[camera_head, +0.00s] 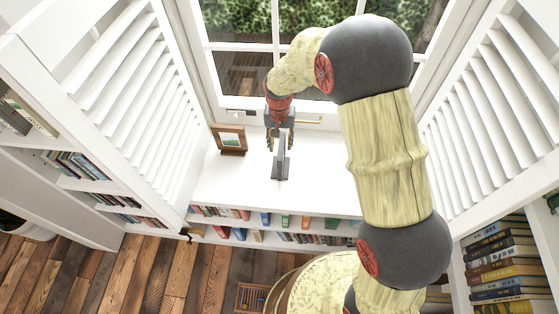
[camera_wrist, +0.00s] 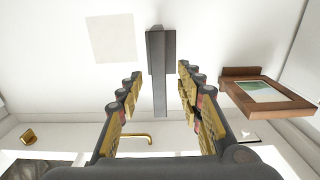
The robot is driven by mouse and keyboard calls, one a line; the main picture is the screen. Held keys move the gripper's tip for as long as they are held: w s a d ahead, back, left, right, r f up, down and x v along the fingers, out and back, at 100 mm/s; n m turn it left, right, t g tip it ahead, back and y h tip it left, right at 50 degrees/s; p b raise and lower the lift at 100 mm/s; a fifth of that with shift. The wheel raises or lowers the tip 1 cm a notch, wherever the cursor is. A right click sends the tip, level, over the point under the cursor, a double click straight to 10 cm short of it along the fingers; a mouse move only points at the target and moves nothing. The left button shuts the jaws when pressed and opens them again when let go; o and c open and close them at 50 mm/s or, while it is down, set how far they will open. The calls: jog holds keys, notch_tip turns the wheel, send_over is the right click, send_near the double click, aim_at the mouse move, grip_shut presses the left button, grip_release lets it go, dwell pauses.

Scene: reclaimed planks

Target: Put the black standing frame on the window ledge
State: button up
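The black standing frame (camera_head: 281,164) shows dark grey and nearly edge-on. It appears to stand upright on the white window ledge (camera_head: 325,165). In the wrist view the frame (camera_wrist: 161,50) is a narrow dark bar in the middle, with a wider end at the top. My gripper (camera_head: 280,146) is over the ledge at the frame's window-side end. In the wrist view my gripper (camera_wrist: 160,72) has its fingers spread, one on each side of the frame, with visible gaps. The frame's picture face is hidden.
A brown wooden picture frame (camera_head: 230,140) stands on the ledge to the left; it is at the right in the wrist view (camera_wrist: 265,97). The window (camera_head: 240,60) is behind, with a brass handle (camera_head: 308,121). Bookshelves and white shutters flank the ledge. The ledge's right side is clear.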

jog(key=f, duration=0.2)
jog(key=f+b, duration=0.1)
jog(key=f, duration=0.2)
jog(key=f+b, duration=0.1)
jog(key=f, duration=0.1)
jog(key=shift+w+d+f, duration=0.1)
jog(key=shift+w+f, duration=0.1)
jog(key=shift+w, duration=0.05)
jog(key=shift+d+r, duration=0.1)
jog(key=shift+c, duration=0.3)
grip_shut()
